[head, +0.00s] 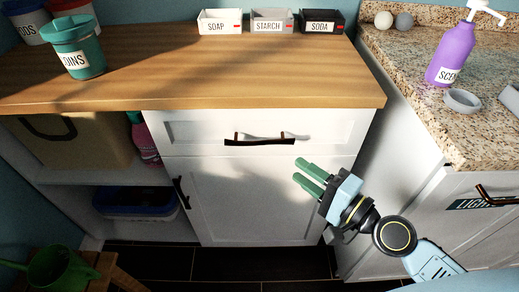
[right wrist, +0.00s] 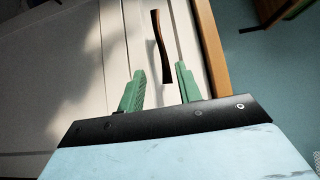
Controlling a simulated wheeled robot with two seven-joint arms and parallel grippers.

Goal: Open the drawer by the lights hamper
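The white drawer (head: 190,129) is under the wooden counter, flush with the cabinet front, and looks closed. Its dark bar handle (head: 259,142) runs across its middle. A front with a label reading "LIGHT", partly cut off, is the lights hamper (head: 470,240) at the right. My right gripper (head: 305,170) is below and right of the drawer handle, with green fingers apart and nothing between them. In the right wrist view, the handle (right wrist: 161,48) lies ahead of the open fingers (right wrist: 159,72), apart from them. My left gripper is not in view.
A cabinet door (head: 240,200) with a dark upright handle is below the drawer. The wooden counter (head: 200,75) overhangs it and holds soap, starch and soda boxes. A granite counter (head: 420,90) stands right. A green watering can (head: 55,268) sits on a stool at lower left.

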